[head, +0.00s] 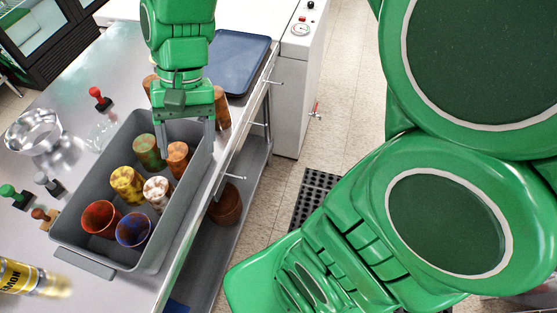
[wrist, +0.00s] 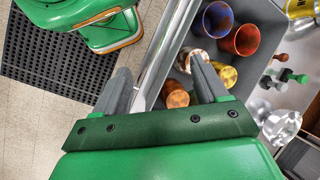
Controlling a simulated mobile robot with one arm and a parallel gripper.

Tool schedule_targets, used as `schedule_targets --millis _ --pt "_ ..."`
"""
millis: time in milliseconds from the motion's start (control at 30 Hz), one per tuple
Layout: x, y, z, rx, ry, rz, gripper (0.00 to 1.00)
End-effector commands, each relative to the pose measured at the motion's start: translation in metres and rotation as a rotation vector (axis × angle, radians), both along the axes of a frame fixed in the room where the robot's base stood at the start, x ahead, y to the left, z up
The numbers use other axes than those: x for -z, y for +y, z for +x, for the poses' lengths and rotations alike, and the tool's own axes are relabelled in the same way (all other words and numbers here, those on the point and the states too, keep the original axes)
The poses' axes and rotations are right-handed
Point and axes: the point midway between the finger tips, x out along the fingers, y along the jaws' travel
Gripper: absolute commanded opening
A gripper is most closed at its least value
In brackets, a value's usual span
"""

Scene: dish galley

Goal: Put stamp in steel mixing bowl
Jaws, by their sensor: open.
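Several stamps stand on the steel counter at the left of the head view: a red-handled one (head: 98,98), a green one (head: 15,195), a grey one (head: 48,183) and a brown one (head: 42,217). The shiny steel mixing bowl (head: 33,130) stands left of the grey bin. A shiny, bowl-like shape shows at the lower right of the wrist view (wrist: 283,125). My gripper (head: 184,145) is open and points down at the right end of the bin, apart from the stamps and bowl. Its fingers show empty in the wrist view (wrist: 165,82).
The grey bin (head: 95,255) holds several coloured cups. More cups stand behind my gripper. A clear glass (head: 100,133) stands between bowl and bin. A yellow lemon bottle (head: 30,280) is at the front left. A blue tray (head: 236,62) lies at the back.

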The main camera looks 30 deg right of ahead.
Motion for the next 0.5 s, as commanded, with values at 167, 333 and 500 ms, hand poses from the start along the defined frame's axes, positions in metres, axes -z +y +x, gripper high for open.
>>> schedule_targets --millis 167,333,500 --pt "0.002 -0.035 -0.032 -0.045 -0.059 -0.066 0.73" --pt "0.006 -0.068 -0.061 -0.087 -0.107 -0.134 0.73" --pt "0.01 -0.099 -0.088 -0.118 -0.146 -0.201 0.73"
